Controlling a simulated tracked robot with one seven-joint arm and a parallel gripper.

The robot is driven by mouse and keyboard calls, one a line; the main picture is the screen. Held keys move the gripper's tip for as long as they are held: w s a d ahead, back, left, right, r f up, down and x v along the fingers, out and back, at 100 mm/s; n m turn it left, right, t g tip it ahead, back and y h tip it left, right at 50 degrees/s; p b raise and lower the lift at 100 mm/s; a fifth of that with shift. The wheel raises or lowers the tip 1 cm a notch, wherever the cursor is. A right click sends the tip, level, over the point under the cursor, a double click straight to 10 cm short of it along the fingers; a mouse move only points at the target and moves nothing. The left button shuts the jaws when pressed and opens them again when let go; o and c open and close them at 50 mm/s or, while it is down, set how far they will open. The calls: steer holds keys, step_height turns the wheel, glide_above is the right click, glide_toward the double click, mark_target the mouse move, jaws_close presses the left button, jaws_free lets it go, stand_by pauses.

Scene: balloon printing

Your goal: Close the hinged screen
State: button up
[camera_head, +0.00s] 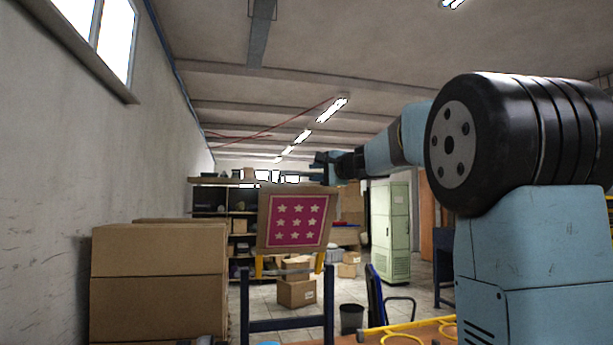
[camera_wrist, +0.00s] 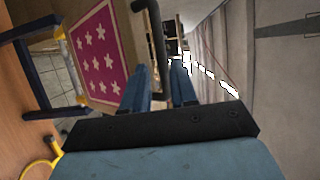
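The hinged screen (camera_head: 264,222) is a wooden frame around a pink panel with white stars. It stands raised, nearly upright, above a dark blue stand with yellow hinge parts. It also shows on the left of the wrist view (camera_wrist: 112,85), turned sideways. A dark bar-like handle (camera_wrist: 157,48) runs along the screen's top edge. My gripper (camera_head: 316,170) is at the screen's top edge. In the wrist view its two fingers (camera_wrist: 160,75) are apart, with the handle appearing between them. Whether either finger touches the handle I cannot tell.
Large cardboard boxes (camera_head: 158,285) are stacked on the left by the wall. A wooden table (camera_head: 425,333) with yellow rings lies below my arm.

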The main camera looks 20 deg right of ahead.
mark_target(304, 174)
steer(key=shift+x, duration=2.8)
steer(key=shift+s, duration=0.1)
jaws_close()
